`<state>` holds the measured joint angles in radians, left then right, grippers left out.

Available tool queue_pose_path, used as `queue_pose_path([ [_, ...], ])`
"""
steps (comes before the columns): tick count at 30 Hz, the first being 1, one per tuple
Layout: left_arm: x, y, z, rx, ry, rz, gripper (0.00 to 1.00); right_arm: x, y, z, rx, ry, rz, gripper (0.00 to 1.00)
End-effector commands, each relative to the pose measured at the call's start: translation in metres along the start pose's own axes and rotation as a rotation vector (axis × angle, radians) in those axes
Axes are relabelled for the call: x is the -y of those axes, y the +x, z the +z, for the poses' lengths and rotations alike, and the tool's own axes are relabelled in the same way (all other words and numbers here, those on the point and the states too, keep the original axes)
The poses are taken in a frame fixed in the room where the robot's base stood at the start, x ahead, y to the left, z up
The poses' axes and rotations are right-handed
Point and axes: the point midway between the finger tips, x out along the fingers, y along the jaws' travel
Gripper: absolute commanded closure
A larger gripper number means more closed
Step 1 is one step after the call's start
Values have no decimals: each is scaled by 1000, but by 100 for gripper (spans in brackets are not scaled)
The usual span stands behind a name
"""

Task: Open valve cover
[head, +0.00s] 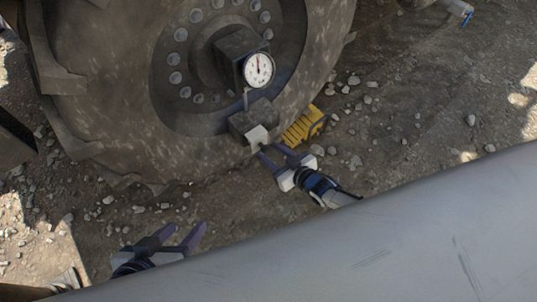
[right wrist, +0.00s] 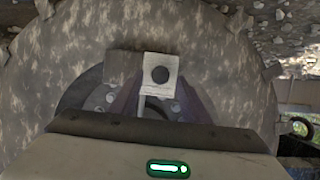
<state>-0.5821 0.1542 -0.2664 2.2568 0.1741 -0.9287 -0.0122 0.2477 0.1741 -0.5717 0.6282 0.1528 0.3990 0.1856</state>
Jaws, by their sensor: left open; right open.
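A pale, boxy valve cover (head: 257,136) sits at the lower edge of the wheel hub, below a round dial gauge (head: 258,69). In the right wrist view the valve cover (right wrist: 160,74) is a light square with a dark round spot, beside a dark block. My right gripper (head: 269,153) is open, with its fingertips close to the cover's lower right side; I cannot tell whether they touch it. In the right wrist view its fingers (right wrist: 157,98) show dimly below the cover. My left gripper (head: 184,232) is open and empty, low over the ground at the lower left.
A large muddy wheel (head: 110,110) fills the upper left. A yellow chock (head: 303,125) stands against its lower right. A big grey smooth surface (head: 400,235) crosses the lower right. Gravel ground (head: 420,110) lies free on the right, with a blue-handled tap (head: 467,15) at the top right.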

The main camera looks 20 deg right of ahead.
Motion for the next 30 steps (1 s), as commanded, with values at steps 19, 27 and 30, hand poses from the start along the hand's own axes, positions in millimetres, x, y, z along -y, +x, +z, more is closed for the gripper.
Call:
queue_pose_path([
  [19,-4,7,4,39,24,24,50,0,18,0,1,0,0,85],
  [27,-4,7,4,39,24,24,50,-3,16,1,1,1,3,100],
  [30,-4,8,4,39,24,24,50,-28,8,6,5,6,26,100],
])
